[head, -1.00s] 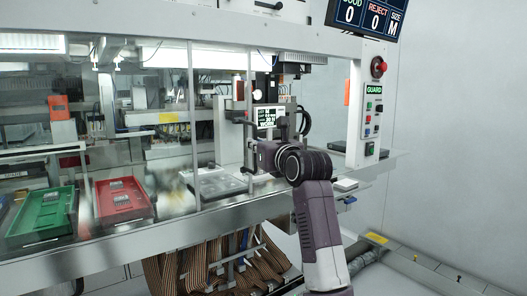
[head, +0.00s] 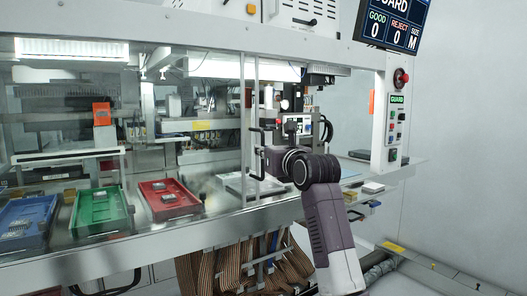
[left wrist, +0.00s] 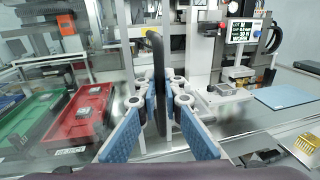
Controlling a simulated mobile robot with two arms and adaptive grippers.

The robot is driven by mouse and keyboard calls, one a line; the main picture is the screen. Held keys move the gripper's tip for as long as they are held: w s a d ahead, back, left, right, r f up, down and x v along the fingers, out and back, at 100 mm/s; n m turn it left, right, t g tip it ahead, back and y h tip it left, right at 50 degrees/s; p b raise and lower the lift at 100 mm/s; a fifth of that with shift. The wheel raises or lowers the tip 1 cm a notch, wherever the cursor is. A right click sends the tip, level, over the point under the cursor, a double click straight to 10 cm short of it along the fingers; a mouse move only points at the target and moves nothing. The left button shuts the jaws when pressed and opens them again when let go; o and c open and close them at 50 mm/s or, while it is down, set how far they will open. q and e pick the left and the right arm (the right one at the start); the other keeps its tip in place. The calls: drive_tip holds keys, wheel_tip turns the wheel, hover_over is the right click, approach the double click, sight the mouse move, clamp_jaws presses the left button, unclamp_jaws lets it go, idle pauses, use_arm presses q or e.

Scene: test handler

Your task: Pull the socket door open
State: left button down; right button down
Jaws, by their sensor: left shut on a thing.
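The socket door is a clear sliding panel whose upright metal edge (head: 257,110) shows in the head view. It carries a black upright bar handle (head: 252,150). My left gripper (head: 262,157) is at this handle, with its arm coming up from below. In the left wrist view, the blue-padded fingers of my left gripper (left wrist: 158,97) are shut around the handle (left wrist: 154,50), one on each side. The door stands slid to the left, with an uncovered stretch of the machine to its right. My right gripper is in neither view.
Blue (head: 28,222), green (head: 100,212) and red (head: 170,199) trays lie behind the glass at the left. A control post (head: 396,115) with a red button stands at the right. Cables (head: 230,265) hang below the machine's front ledge.

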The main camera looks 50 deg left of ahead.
use_arm(q)
drive_tip(key=c, duration=2.4)
unclamp_jaws()
drive_tip(key=shift+s+r, duration=0.1)
drive_tip(key=shift+r, duration=0.05)
drive_tip(key=o, duration=0.3)
drive_tip(key=shift+a+f, duration=0.2)
drive_tip(key=shift+a, duration=0.1)
drive_tip(key=v, duration=1.2)
drive_tip(key=shift+d+r, duration=0.1)
